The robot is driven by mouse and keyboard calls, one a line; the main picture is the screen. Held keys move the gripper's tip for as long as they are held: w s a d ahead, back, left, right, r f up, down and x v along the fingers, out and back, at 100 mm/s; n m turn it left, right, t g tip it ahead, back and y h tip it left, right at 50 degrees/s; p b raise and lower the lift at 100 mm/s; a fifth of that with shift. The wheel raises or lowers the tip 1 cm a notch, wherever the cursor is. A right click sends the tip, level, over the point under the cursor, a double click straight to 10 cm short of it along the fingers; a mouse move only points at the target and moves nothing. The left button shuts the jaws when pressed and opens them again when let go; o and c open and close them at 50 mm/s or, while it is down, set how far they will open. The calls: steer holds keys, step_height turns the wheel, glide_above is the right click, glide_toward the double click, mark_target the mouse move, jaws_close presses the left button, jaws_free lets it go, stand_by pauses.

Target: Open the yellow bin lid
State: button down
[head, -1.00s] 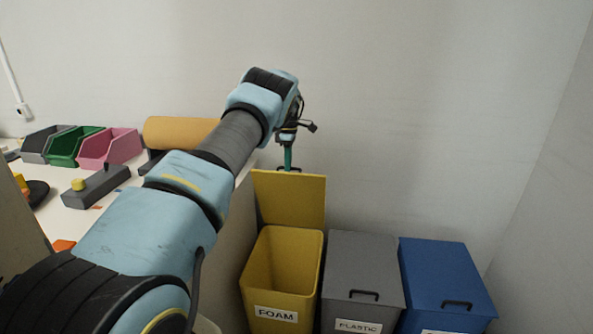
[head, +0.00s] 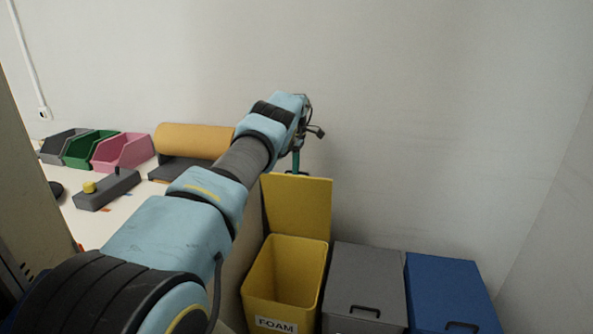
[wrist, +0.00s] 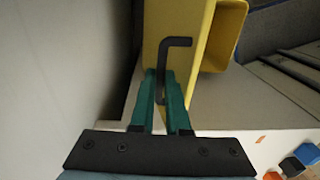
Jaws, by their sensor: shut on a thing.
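The yellow bin (head: 262,285), labelled FOAM, stands on the floor with its top open. Its yellow lid (head: 300,205) stands upright at the back of the bin, near the wall. My gripper (head: 296,170) is at the lid's top edge. In the wrist view, the green fingers of my gripper (wrist: 164,85) are shut on the black handle (wrist: 177,42) of the lid. The lid's yellow face also shows there (wrist: 200,50). The bin's inside looks empty as far as I can see.
A grey bin (head: 365,280) and a blue bin (head: 450,285) stand to the right, both with lids closed. On the left, a white table holds grey, green and pink (head: 122,152) trays and an orange roll (head: 193,140). The wall (head: 430,120) is close behind the lid.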

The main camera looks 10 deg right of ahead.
steer(key=c, duration=1.2)
jaws_free()
steer(key=shift+f, duration=0.4)
steer(key=shift+o, duration=1.4)
steer(key=shift+r, duration=0.2)
steer(key=shift+r, duration=0.15)
step_height(320, 180, up, 6)
steer(key=shift+w+f+p, duration=0.15)
steer(key=shift+f+p, duration=0.1)
steer(key=shift+p, duration=0.75)
steer(key=r+p, duration=0.1)
steer(key=p, duration=0.2)
steer(key=shift+r, duration=0.15)
steer(key=p, duration=0.2)
steer(key=shift+r+p, duration=0.3)
steer(key=shift+f, duration=0.1)
